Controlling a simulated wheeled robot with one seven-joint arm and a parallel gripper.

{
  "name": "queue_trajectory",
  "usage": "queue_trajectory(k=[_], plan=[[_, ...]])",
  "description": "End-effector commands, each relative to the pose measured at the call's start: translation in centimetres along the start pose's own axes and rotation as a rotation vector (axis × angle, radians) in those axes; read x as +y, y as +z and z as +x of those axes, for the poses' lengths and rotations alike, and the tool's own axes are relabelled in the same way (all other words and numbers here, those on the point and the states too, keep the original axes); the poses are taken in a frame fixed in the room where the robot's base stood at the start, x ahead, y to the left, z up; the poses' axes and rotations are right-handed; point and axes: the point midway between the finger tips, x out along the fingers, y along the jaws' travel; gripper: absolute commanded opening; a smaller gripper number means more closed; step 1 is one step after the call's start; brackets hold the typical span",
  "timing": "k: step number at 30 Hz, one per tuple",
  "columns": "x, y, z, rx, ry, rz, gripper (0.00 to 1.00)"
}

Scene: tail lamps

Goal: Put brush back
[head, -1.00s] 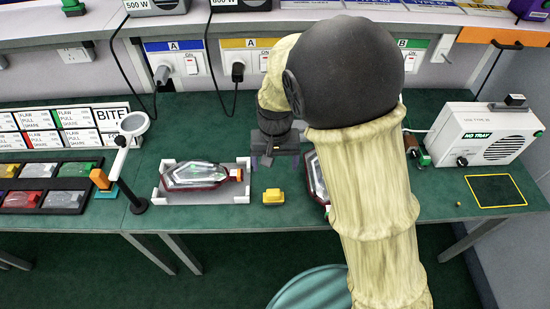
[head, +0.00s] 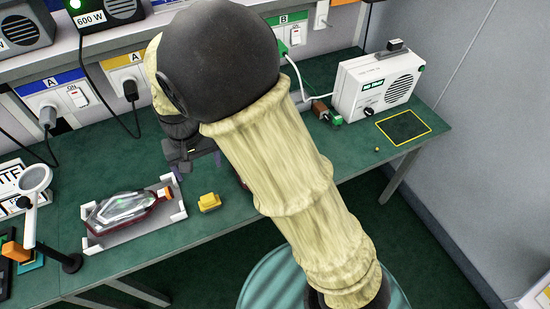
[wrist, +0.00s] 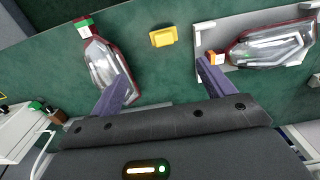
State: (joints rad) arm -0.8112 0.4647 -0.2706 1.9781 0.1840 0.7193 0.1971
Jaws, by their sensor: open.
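My gripper (head: 197,165) hangs above the green bench, between the wall sockets and a yellow block (head: 209,202). In the wrist view its two purple fingers (wrist: 163,70) are apart with nothing between them. No brush is clearly recognisable. A brown and green piece (head: 327,113) lies on the bench beside the white NO TRAY box (head: 375,84), apart from my gripper; I cannot tell whether it is the brush. A small dark piece (head: 396,46) with a grey top sits on that box. A yellow-outlined patch (head: 403,126) on the bench is bare.
One tail lamp (head: 122,211) lies in a white cradle (head: 97,245). Another lamp (wrist: 100,62) lies near my left finger, mostly hidden by my arm in the head view. A magnifier stand (head: 35,180) stands at left.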

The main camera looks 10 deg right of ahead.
Motion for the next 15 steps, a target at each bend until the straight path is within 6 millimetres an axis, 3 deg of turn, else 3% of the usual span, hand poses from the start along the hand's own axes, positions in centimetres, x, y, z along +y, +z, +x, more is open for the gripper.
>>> queue_trajectory(k=[4, 8, 15], plan=[[3.2, 0.4, -0.7, 0.017, -0.012, 0.037, 0.81], [8.1, 1.7, -1.5, 0.051, -0.025, 0.087, 0.81], [16.4, 6.2, -2.8, 0.135, -0.022, 0.169, 0.81]])
